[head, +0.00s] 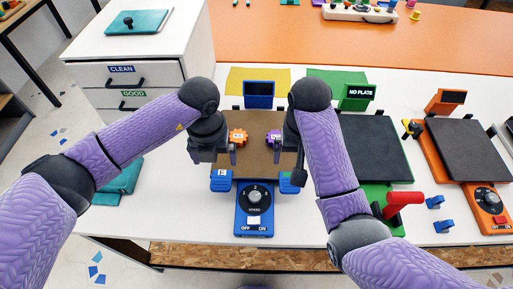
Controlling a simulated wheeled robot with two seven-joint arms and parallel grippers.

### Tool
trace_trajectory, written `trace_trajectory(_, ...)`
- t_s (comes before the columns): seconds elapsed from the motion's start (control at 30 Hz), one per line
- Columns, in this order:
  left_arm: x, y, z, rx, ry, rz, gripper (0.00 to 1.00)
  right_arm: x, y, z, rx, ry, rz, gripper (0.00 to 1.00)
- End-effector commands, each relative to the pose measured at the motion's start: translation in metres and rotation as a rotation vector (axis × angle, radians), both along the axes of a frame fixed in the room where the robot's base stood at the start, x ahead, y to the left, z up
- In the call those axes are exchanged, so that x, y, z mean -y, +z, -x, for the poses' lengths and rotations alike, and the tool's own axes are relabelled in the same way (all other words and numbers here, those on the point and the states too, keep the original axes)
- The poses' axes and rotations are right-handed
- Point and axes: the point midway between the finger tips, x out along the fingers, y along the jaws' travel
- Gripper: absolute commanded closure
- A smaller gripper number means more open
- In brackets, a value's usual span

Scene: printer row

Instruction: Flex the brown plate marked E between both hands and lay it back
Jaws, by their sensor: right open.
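The brown plate (253,160) lies flat on the blue printer (254,215). A blue tab (221,181) with a pale mark, which looks like an E, is at its front left corner. Another blue tab (287,186) is at its front right corner. An orange gear (238,136) and a purple gear (273,137) are on the plate. My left gripper (231,157) is over the plate's left side; its jaw gap is not clear. My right gripper (299,172) is open at the plate's right side, near the right tab. The arms hide both side edges.
A green printer with a dark plate (376,150) and a red lever (403,199) stands right of the blue one. An orange printer (490,207) is farther right. Drawers (133,90) stand at the back left. Teal cloth (120,182) lies left. White table in front is clear.

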Motion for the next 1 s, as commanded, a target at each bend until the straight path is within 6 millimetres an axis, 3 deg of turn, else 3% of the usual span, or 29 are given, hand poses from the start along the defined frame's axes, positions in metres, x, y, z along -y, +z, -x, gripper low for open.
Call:
trace_trajectory(0.17,0.0,-0.019,0.001,-0.004,0.0,-0.001,0.0,0.0,-0.019,0.0,-0.004,0.0,0.001,0.0)
trace_trajectory(0.4,0.0,-0.066,0.001,-0.004,0.002,0.0,0.0,0.0,-0.066,0.0,-0.004,0.0,0.002,0.0)
trace_trajectory(0.6,0.0,-0.092,0.0,-0.002,0.0,0.0,0.0,0.0,-0.091,0.0,-0.002,0.0,0.001,0.0)
trace_trajectory(1.0,0.0,-0.099,0.0,-0.001,0.0,0.0,0.0,0.0,-0.099,0.0,0.0,0.0,0.0,0.0)
